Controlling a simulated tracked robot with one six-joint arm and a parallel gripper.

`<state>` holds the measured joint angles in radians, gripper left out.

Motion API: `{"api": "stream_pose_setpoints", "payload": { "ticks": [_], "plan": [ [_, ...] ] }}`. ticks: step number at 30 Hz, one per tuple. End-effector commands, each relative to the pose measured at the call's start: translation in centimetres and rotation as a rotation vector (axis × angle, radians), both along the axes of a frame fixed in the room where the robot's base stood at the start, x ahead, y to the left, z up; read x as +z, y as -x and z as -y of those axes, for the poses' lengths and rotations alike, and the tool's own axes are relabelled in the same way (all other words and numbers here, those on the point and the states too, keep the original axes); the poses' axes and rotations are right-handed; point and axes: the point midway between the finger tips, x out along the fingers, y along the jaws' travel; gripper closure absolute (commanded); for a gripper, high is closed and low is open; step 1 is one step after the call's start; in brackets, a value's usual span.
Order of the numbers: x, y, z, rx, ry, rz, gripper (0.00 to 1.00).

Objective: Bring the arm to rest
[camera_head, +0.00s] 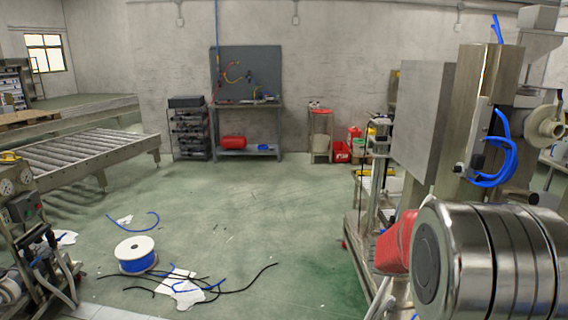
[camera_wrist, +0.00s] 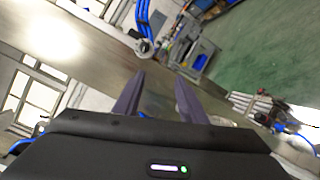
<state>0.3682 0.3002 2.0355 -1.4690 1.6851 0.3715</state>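My gripper (camera_wrist: 159,80) shows in the wrist view, with two dark purple-grey fingers reaching up from its black body. The fingers stand apart with nothing between them, so it is open and empty. Beyond the fingers, a broad metal surface (camera_wrist: 90,60) runs across the wrist view. I cannot tell how far it is from the fingertips. I cannot make out my gripper in the head view.
In the head view, metal machinery (camera_head: 480,110) with blue hoses stands close on the right. A roller conveyor (camera_head: 85,150) is at the left. A blue spool (camera_head: 136,262) and loose cables (camera_head: 205,287) lie on the floor. The middle of the green floor is mostly clear.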

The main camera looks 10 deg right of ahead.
Motion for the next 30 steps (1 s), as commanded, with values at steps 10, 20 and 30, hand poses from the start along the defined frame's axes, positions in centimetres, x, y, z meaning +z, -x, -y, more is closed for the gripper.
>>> {"api": "stream_pose_setpoints", "payload": {
  "ticks": [10, 20, 30],
  "plan": [
    [-9.7, 3.7, -5.5, -0.046, -0.476, 0.119, 0.62],
    [-13.4, 4.0, -15.0, 0.008, -0.827, 0.381, 0.62],
    [-13.5, 2.8, -24.1, 0.114, -1.075, 0.652, 0.62]
  ]
}}
